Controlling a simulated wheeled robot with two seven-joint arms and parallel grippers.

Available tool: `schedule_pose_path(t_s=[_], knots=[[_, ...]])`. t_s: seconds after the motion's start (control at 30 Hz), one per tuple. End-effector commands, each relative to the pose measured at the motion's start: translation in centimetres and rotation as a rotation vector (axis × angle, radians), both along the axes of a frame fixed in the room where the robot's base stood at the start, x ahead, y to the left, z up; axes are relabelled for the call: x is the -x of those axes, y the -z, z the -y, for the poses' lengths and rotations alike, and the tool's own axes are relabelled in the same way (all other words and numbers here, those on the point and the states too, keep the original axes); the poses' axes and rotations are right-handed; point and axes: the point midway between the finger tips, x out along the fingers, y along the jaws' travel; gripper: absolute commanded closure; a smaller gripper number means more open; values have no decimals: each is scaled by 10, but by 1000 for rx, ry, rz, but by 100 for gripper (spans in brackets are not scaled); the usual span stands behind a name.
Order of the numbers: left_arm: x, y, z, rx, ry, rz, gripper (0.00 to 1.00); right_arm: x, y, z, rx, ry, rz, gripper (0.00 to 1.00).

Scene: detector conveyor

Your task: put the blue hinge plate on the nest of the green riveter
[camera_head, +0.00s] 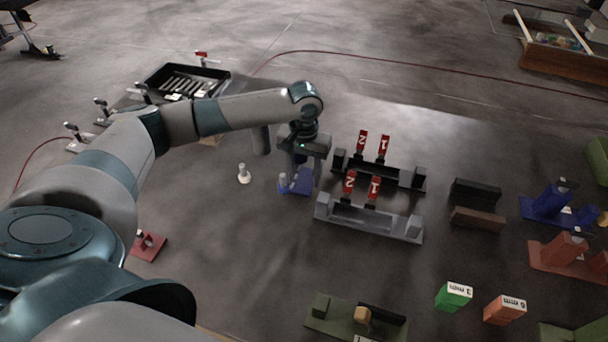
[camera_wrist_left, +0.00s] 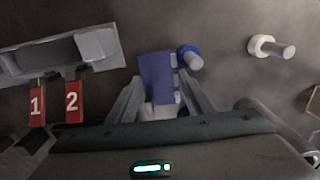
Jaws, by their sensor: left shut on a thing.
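The blue hinge plate (camera_head: 303,182) is a flat blue piece at the middle of the head view. It also shows in the left wrist view (camera_wrist_left: 155,78), between the fingers. My left gripper (camera_head: 305,165) is shut on it from above; its fingers also show in the left wrist view (camera_wrist_left: 162,105). I cannot tell whether the plate touches the floor surface. A green-based piece (camera_head: 572,333) is cut off at the bottom right, beside similar blue and orange stations; I cannot tell if it is the green riveter, and no nest shows clearly. My right gripper is out of view.
A small blue round post (camera_wrist_left: 190,57) stands beside the plate, and a white peg (camera_head: 243,174) is to its left. A grey fixture (camera_head: 370,222) with red tags numbered 1 and 2 stands to the right. Another green base (camera_head: 330,318) is at the bottom.

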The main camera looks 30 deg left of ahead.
Motion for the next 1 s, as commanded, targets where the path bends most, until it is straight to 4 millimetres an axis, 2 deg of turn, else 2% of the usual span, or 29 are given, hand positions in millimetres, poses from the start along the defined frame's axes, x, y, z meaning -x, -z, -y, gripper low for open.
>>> schedule_pose_path(t_s=[0.13, 0.53, 0.57, 1.0], knots=[[0, 11, 0, 0, 0, 0, 81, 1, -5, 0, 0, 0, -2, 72], [0, 14, 0, 0, 1, 0, 81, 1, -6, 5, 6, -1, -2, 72], [0, 15, 0, 0, 1, 1, 46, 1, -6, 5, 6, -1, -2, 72], [0, 12, 0, 0, 1, 1, 46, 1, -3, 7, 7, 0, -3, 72]])
